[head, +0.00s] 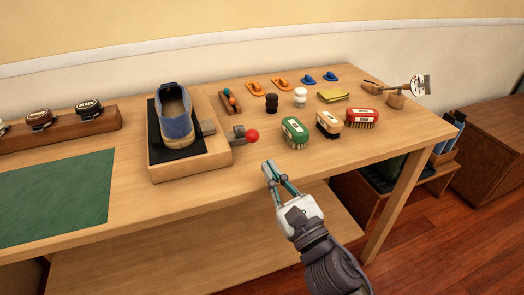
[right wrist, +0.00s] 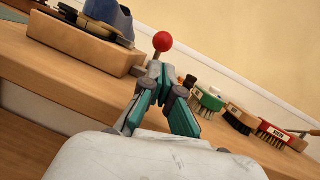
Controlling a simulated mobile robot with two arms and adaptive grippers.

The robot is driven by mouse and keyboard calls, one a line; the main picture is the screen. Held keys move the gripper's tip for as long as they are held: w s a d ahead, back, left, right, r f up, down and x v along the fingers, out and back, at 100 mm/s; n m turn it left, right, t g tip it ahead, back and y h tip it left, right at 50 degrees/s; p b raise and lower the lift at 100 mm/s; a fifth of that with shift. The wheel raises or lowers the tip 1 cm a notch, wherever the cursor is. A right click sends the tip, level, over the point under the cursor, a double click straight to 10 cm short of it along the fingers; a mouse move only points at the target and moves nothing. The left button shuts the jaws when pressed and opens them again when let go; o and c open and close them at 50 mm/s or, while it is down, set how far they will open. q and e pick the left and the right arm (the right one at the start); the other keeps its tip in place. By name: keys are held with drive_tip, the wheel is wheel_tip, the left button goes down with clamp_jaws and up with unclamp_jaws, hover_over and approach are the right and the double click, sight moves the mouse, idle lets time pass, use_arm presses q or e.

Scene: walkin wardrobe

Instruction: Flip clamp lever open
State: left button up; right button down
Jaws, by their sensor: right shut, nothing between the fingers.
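The clamp lever (head: 240,133) ends in a red ball knob (head: 252,135) and sticks out from the right side of a wooden shoe holder (head: 190,166). A blue shoe (head: 175,117) stands on the dark pad in the holder. In the right wrist view the red knob (right wrist: 162,41) shows just beyond my fingertips. My right gripper (head: 268,168) is shut and empty, at the table's front edge, below and slightly right of the knob in the head view, apart from it. In the right wrist view the fingers (right wrist: 160,68) hide part of the lever. My left gripper is not in view.
Green (head: 294,133), beige (head: 329,124) and red (head: 361,117) brushes stand right of the lever. A rack of polish tins (head: 70,131) and a green mat (head: 55,200) lie left. Small items fill the back. The table front (head: 245,175) near the gripper is clear.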

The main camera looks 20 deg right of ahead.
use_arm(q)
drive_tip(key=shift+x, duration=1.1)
use_arm(e)
approach(245, 131)
drive_tip(key=shift+w+a+r, duration=0.2)
drive_tip(key=shift+w+r, duration=0.55)
drive_tip(key=shift+w, duration=0.25)
use_arm(q)
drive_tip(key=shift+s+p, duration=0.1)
drive_tip(key=shift+p, duration=0.2)
use_arm(e)
drive_tip(key=shift+r, duration=0.1)
